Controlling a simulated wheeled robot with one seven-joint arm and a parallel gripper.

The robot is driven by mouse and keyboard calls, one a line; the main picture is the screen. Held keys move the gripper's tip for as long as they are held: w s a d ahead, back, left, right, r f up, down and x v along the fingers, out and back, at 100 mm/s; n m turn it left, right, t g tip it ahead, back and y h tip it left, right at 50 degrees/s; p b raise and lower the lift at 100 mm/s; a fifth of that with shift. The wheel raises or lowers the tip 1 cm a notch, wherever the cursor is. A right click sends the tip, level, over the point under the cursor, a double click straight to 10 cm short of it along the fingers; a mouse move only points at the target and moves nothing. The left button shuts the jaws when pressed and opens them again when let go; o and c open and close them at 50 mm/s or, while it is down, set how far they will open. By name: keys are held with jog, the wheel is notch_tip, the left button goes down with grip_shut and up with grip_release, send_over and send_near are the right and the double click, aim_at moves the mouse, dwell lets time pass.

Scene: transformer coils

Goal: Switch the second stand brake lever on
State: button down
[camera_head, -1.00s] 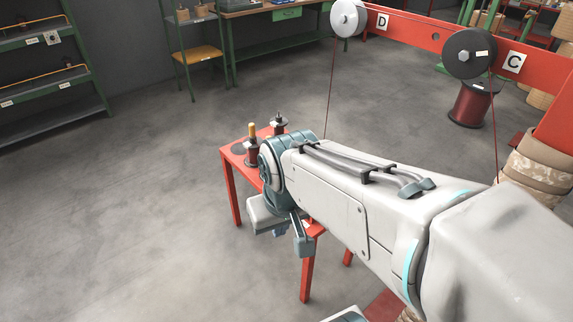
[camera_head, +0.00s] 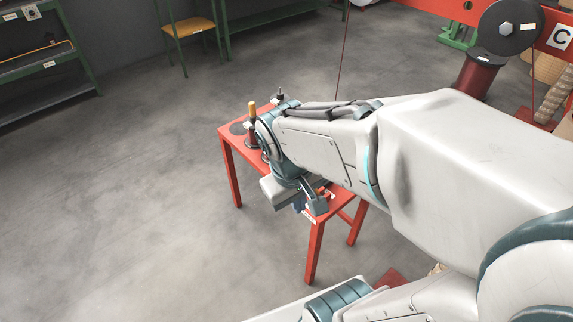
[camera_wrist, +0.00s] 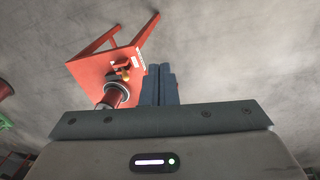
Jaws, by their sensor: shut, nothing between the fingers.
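A red stand table (camera_head: 229,160) is left of centre in the head view, partly hidden by my arm. It also shows tilted in the wrist view (camera_wrist: 93,71). A small orange-red part (camera_wrist: 122,68) sits near its edge, by white labels; it may be the brake lever, but its setting cannot be told. A dark red spool (camera_wrist: 116,95) stands beside that part. My gripper (camera_wrist: 160,72) is shut and empty, with its fingertips just right of the table in the wrist view. In the head view its fingers are mostly hidden by my wrist.
Shelves (camera_head: 40,60) are far left. Floor at left is clear.

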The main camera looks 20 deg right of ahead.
jog(key=w+d+f+n+g+h+b, duration=0.1)
jog(key=w+d+f+n+h+b, duration=0.15)
jog(key=f+n+h, duration=0.35)
jog(key=w+d+f+n+g+h+b, duration=0.1)
jog(key=w+d+f+n+h+b, duration=0.2)
jog(key=f, duration=0.6)
jog(key=w+a+f+n+t+h+b, duration=0.1)
jog(key=w+a+f+n+t+b, duration=0.1)
jog(key=f+n, duration=0.4)
jog(key=w+a+f+n+t+h+b, duration=0.1)
jog(key=w+a+f+n+t+b, duration=0.2)
jog(key=f+n+t, duration=0.3)
jog(key=shift+w+a+f+n, duration=0.4)
jog(key=shift+w+n, duration=0.4)
jog(key=shift+n, duration=0.2)
jog(key=shift+r, duration=0.1)
send_near(316, 193)
jog(key=shift+w+d+f, duration=1.7)
jog(key=shift+d, duration=0.5)
jog(key=shift+b, duration=0.5)
jog(key=shift+a, duration=0.1)
